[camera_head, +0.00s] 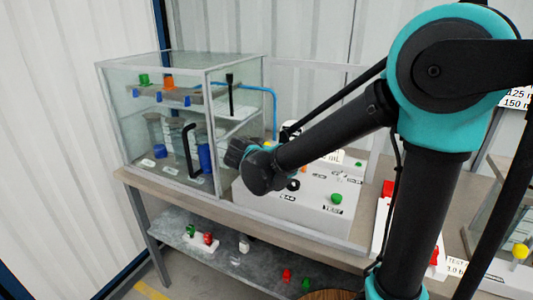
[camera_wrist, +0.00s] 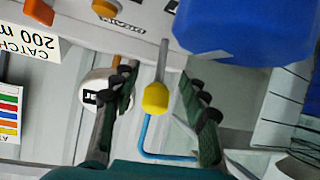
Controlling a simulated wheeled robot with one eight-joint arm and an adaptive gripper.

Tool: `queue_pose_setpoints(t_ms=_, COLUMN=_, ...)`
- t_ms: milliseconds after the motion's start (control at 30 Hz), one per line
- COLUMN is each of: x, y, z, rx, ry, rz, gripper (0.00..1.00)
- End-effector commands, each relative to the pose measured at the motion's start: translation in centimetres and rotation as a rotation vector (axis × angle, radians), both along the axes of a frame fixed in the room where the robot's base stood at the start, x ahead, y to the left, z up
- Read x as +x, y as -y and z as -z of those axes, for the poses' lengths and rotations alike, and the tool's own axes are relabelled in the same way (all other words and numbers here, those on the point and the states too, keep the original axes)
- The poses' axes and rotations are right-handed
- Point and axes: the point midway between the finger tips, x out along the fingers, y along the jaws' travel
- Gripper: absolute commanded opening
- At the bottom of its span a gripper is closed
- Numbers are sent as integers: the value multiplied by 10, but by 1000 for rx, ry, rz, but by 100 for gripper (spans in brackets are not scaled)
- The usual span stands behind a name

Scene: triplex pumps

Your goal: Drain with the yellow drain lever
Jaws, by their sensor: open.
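The yellow drain lever (camera_wrist: 155,98) shows in the wrist view as a grey rod with a yellow knob at its end. It juts from a light panel near a printed DRAIN label (camera_wrist: 122,27). My gripper (camera_wrist: 167,93) is open, with one dark finger on each side of the yellow knob. In the head view my arm hides much of the pump panel, and I cannot make out the fingers there.
A large blue part (camera_wrist: 245,32) is close by at upper right in the wrist view. A white knob (camera_wrist: 96,90) lies beside the left finger, and a blue tube (camera_wrist: 146,140) runs below. A glass case (camera_head: 150,110) stands left on the bench (camera_head: 155,190).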

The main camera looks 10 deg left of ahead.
Motion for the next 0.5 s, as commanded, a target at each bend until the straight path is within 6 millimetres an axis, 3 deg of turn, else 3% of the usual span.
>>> queue_pose_setpoints(t_ms=267, x=-8, y=-2, z=-4, rx=-1, ry=0, rz=-3, gripper=44)
queue_pose_setpoints(t_ms=500, x=-47, y=-10, z=-24, rx=-1, ry=0, rz=-5, gripper=44)
